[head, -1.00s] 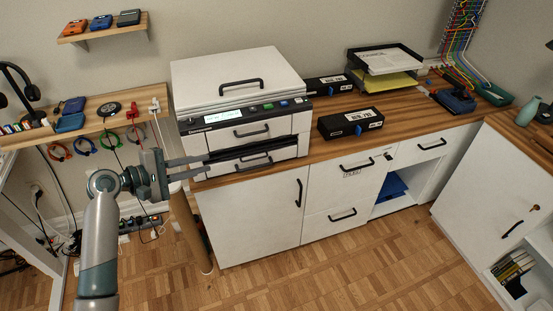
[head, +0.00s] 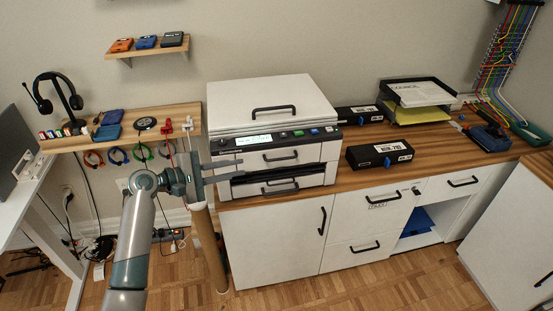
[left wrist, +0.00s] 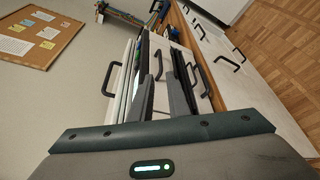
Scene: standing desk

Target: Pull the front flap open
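The white printer (head: 260,118) stands on the wooden counter, its lid closed and its small screen lit. Its front has an upper flap (head: 310,152) with a black bar handle (head: 281,157). Below are a dark slot and a lower drawer with another handle (head: 281,189). The upper flap looks shut. My left gripper (head: 243,168) is open and empty, its fingers pointing right in front of the printer's left front. Its tips are left of the upper handle; I cannot tell whether they touch the printer. The open fingers also show in the left wrist view (left wrist: 165,68). My right gripper is not in view.
Two black boxes (head: 380,153) and a paper tray (head: 418,92) stand right of the printer. White cabinets (head: 270,240) with black handles are below the counter. A wooden shelf (head: 110,140) with a headset and hanging cables is at left. Bare parquet floor lies in front.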

